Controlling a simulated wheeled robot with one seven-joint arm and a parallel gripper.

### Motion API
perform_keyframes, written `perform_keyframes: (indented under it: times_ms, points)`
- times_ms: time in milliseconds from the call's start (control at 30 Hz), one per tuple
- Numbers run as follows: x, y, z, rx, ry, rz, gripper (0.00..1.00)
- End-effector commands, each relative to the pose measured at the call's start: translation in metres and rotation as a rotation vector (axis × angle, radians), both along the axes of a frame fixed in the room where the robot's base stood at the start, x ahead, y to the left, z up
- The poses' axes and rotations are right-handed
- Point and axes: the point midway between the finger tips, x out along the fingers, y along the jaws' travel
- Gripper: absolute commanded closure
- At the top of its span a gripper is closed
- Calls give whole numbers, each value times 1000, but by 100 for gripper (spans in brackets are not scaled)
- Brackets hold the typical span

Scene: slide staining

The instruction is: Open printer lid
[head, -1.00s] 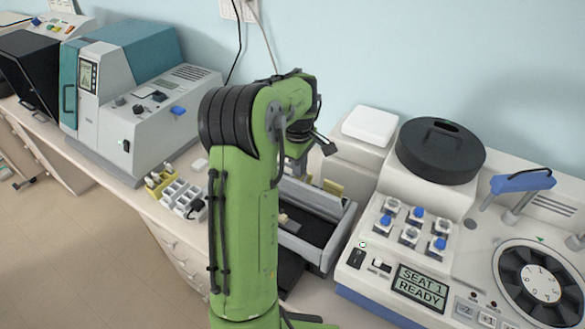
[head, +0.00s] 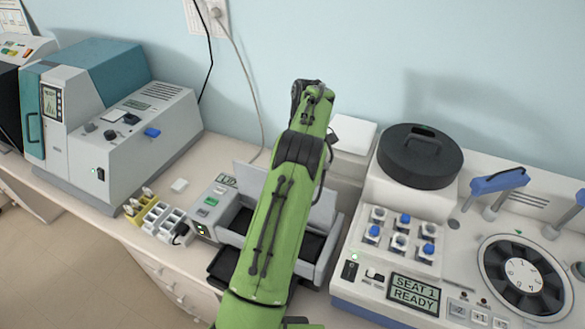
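The printer (head: 206,212) is a grey box in the middle of the bench, with a small display, a green button and a dark open bay. A light grey panel, which looks like its lid (head: 322,211), stands raised at the back of the bay and shows on both sides of my arm. A black tray (head: 222,268) juts out at the printer's front. My green arm crosses in front of the printer and covers its middle. My gripper is hidden behind the arm, so I cannot see its fingers or whether it touches the lid.
At right stands a white stainer (head: 345,290) with a round black lid (head: 419,157), blue-topped parts and a dial. At left is a grey and teal machine (head: 165,130). Small yellow and white racks (head: 158,215) sit left of the printer. A cable hangs on the wall behind.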

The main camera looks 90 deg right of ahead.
Motion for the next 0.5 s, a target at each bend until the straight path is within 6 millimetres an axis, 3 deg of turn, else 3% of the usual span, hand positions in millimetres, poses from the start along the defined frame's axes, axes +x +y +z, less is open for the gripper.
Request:
perform_keyframes:
  times_ms: [367,400,500]
  points:
    - [1,2,-7,18,-7,7,100]
    - [1,2,-7,18,-7,7,88]
    - [1,1,-6,16,-6,6,73]
